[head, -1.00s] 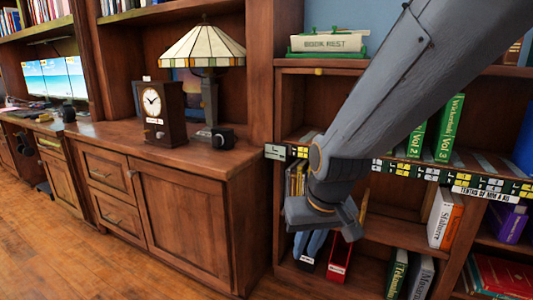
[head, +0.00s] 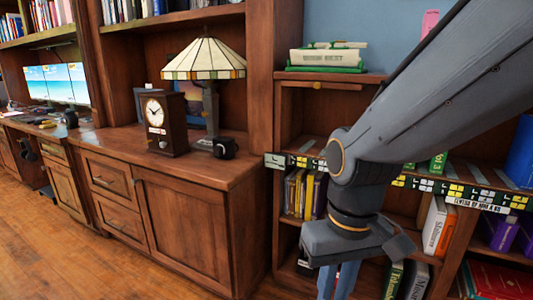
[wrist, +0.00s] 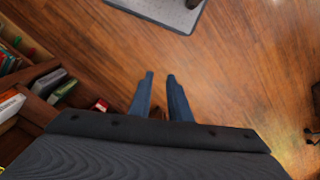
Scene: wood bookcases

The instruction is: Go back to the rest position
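My gripper (head: 337,284) hangs at the lower middle of the head view, in front of the bookcase's lower shelves, with its blue fingers pointing down. In the wrist view my gripper (wrist: 160,77) has its two fingers apart, with only wood floor between the tips. It holds nothing. My arm crosses the right half of the head view and hides part of the shelves.
The bookcase's label-edged shelf (head: 460,192) runs behind my arm. Yellow books (head: 305,193) stand left of my wrist. A wood cabinet (head: 185,232) with a clock (head: 164,122) and lamp (head: 205,60) is left. Clear floor (wrist: 235,60) lies below the gripper.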

